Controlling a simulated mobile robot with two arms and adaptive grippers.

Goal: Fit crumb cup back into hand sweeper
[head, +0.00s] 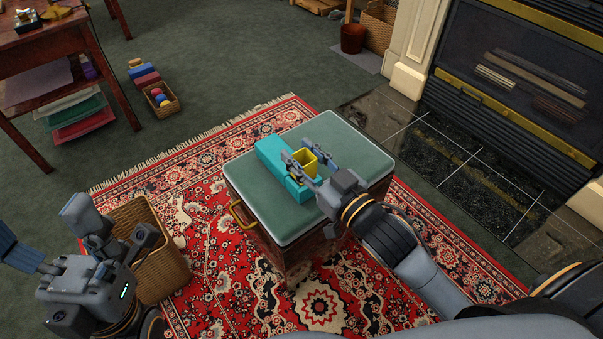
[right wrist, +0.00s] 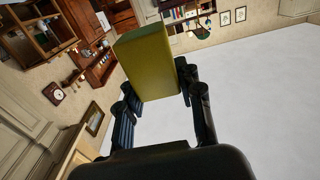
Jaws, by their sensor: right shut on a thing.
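The yellow crumb cup (head: 305,164) is held between the fingers of my right gripper (head: 300,156), over the teal hand sweeper. It also shows in the right wrist view (right wrist: 147,62), gripped between the two dark fingers of the right gripper (right wrist: 157,84). The hand sweeper (head: 271,154) lies on the green-topped chest, partly hidden by the gripper and cup. I cannot tell whether the cup touches the sweeper or sits in it. My left gripper (head: 118,233) is off to the left, away from the chest, with its fingers apart and nothing visible between them.
The padded chest (head: 349,147) stands on a red patterned rug (head: 205,205). A wicker basket (head: 160,270) is beside my left gripper. A fireplace (head: 515,85) with dark hearth tiles is at right, and a wooden table (head: 50,45) at upper left. The cushion around the sweeper is clear.

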